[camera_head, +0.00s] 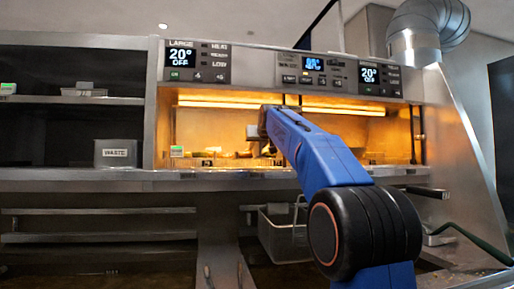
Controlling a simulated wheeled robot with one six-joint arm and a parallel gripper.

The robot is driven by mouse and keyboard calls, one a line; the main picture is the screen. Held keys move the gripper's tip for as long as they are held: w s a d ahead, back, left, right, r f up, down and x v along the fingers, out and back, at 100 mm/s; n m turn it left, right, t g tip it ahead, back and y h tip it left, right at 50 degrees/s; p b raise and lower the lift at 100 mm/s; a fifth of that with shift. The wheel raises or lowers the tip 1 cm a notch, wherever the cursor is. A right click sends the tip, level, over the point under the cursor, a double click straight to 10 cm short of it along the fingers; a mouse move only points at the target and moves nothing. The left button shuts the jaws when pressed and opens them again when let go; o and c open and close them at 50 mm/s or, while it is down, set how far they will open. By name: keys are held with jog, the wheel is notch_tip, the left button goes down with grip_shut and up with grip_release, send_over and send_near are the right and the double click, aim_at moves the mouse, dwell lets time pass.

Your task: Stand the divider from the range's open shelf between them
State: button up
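My blue arm reaches up and forward into the lit bay of the range (205,135). Its end, with my gripper (268,148), is small and dark against the orange glow at the middle of the bay. The fingers are too small and partly hidden by the arm, so I cannot tell whether they are open or shut, or hold anything. Low brownish items (243,154) lie on the bay floor just left of the gripper. I cannot make out a divider for certain. The open shelf (60,100) at the left holds a grey tray (84,91).
A grey bin marked WASTE (115,153) stands on the lower left shelf. A small green-and-white box (177,151) stands at the bay's left end. A wire-handled basket (285,235) hangs below the counter edge (120,180). A duct (430,30) rises at the right.

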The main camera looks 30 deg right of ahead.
jog(key=v, duration=1.2)
dwell(0.3)
